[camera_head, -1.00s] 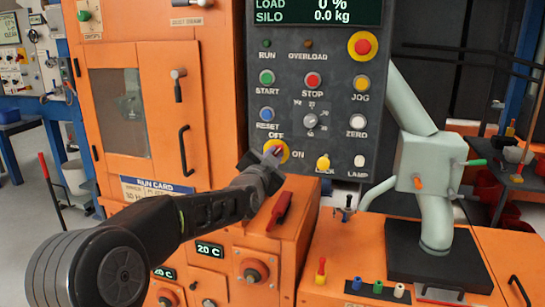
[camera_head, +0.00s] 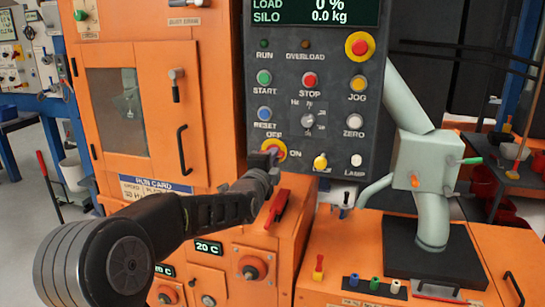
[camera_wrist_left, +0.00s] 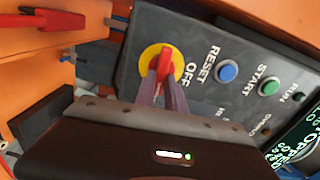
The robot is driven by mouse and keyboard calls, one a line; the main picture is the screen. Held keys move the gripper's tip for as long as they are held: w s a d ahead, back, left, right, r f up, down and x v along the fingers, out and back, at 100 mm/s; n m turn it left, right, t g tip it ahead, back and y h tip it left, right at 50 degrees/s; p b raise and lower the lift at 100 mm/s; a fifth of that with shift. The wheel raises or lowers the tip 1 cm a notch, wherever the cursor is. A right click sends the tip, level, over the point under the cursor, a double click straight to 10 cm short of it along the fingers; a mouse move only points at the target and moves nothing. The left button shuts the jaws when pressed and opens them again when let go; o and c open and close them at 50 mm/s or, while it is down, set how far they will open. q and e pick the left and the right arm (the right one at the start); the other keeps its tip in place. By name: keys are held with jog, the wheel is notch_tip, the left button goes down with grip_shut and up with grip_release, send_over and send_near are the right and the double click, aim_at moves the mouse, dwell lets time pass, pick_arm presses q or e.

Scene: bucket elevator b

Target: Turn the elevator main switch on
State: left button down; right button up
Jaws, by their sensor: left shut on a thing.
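The main switch (camera_head: 281,150) is a red handle on a round yellow plate, low on the dark control panel. OFF is printed above it and ON to its right. My left gripper (camera_head: 270,158) is at the switch, with its dark fingers covering part of the plate. In the left wrist view, the fingers (camera_wrist_left: 165,88) are shut on the red handle (camera_wrist_left: 166,60), and the yellow plate (camera_wrist_left: 148,55) shows around it. How far the handle is turned is hard to tell. My right gripper is out of view.
A red lever (camera_head: 277,205) sticks out just below my gripper. A pale green pipe unit (camera_head: 425,160) stands to the right.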

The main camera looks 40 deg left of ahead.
pick_arm(q)
jog(key=shift+f+m, duration=0.1)
jog(key=shift+m, duration=0.4)
jog(key=c, duration=1.4)
grip_release()
jog(key=v, duration=0.8)
jog(key=shift+w, duration=0.15)
